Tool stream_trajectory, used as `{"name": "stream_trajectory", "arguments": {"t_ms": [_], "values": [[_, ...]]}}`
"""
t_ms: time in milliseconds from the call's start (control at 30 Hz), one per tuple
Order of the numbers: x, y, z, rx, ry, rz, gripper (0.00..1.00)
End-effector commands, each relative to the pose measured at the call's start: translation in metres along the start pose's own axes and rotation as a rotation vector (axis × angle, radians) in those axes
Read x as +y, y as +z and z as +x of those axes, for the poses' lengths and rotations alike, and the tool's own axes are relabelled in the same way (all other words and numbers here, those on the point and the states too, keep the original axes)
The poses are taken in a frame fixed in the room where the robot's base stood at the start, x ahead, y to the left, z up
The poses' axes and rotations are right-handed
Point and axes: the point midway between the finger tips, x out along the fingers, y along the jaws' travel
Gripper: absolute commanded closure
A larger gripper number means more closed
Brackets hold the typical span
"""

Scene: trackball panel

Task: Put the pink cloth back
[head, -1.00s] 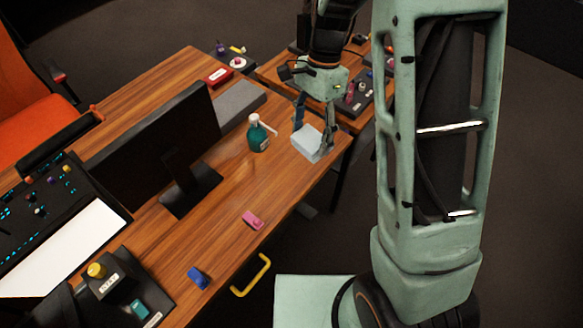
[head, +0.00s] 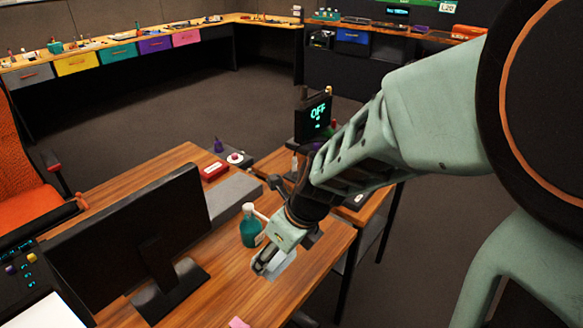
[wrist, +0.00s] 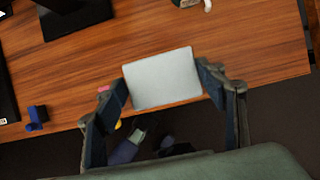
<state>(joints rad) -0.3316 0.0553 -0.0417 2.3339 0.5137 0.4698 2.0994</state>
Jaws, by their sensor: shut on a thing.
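My gripper (head: 264,262) is shut on a pale grey, flat block (head: 281,265), near the front edge of the wooden desk (head: 222,285). In the wrist view the block (wrist: 163,78) sits between both fingers, covering part of the desk's edge; its height above the desk is hard to judge. A small pink thing (head: 238,322), possibly the pink cloth, lies on the desk at the bottom of the head view, mostly cut off. In the wrist view a bit of pink (wrist: 103,89) shows beside one finger. The gripper is not touching it.
A teal spray bottle (head: 250,228) stands close behind my gripper. A black monitor (head: 130,245) stands to the left. A blue object (wrist: 37,117) lies on the desk. Coloured drawers (head: 117,52) line a far counter, including a pink one (head: 186,38). Floor between is open.

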Motion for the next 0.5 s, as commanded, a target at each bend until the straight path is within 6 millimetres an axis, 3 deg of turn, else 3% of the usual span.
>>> {"name": "stream_trajectory", "arguments": {"t_ms": [33,233,500], "values": [[-0.013,0.0,0.013,0.003,0.0,0.006,0.55],[-0.058,0.009,0.04,0.004,0.002,0.004,0.55],[-0.089,0.006,0.083,0.002,0.003,0.001,0.55]]}}
